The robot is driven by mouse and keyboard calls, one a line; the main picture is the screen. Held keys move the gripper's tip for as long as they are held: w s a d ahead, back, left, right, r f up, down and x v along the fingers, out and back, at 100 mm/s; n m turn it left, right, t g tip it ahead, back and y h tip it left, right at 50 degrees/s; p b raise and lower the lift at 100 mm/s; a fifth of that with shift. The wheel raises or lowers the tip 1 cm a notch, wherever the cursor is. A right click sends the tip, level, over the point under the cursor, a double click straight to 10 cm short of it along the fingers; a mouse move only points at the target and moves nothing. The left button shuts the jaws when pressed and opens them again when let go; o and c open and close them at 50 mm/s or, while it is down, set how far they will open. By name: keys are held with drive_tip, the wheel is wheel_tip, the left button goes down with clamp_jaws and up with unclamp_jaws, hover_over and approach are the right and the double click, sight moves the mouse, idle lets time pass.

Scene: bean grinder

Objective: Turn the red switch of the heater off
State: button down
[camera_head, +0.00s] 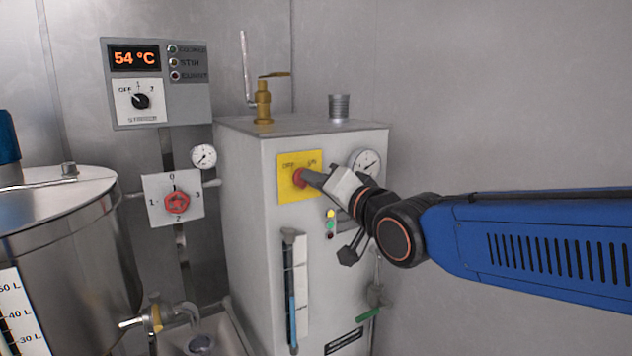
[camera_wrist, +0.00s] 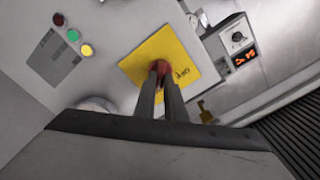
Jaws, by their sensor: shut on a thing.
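The heater (camera_head: 245,230) is a tall pale grey cabinet in the middle of the head view. A yellow plate (camera_head: 288,161) on its front carries the red switch (camera_head: 299,177), a round knob, with "OFF" at upper left and "ON" at upper right. My gripper (camera_head: 309,178) reaches in from the right, its fingertips at the knob. In the wrist view, the two fingers of my gripper (camera_wrist: 160,74) are closed on the red switch (camera_wrist: 160,66) in front of the yellow plate (camera_wrist: 190,62). The fingers partly hide the knob, and its pointer direction is not clear.
Red, green and yellow lamps (camera_head: 330,224) sit below the plate. A round gauge (camera_head: 365,162) is just beyond my wrist. A red valve knob (camera_head: 177,202), a control box reading 54 °C (camera_head: 160,85) and a steel tank (camera_head: 65,240) stand at left.

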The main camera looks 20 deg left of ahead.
drive_tip(key=n, duration=1.7)
drive_tip(key=shift+s+a+n, duration=0.25)
drive_tip(key=shift+s+n, duration=0.1)
drive_tip(key=shift+n, duration=0.05)
idle(0.4)
drive_tip(key=c, duration=1.8)
unclamp_jaws()
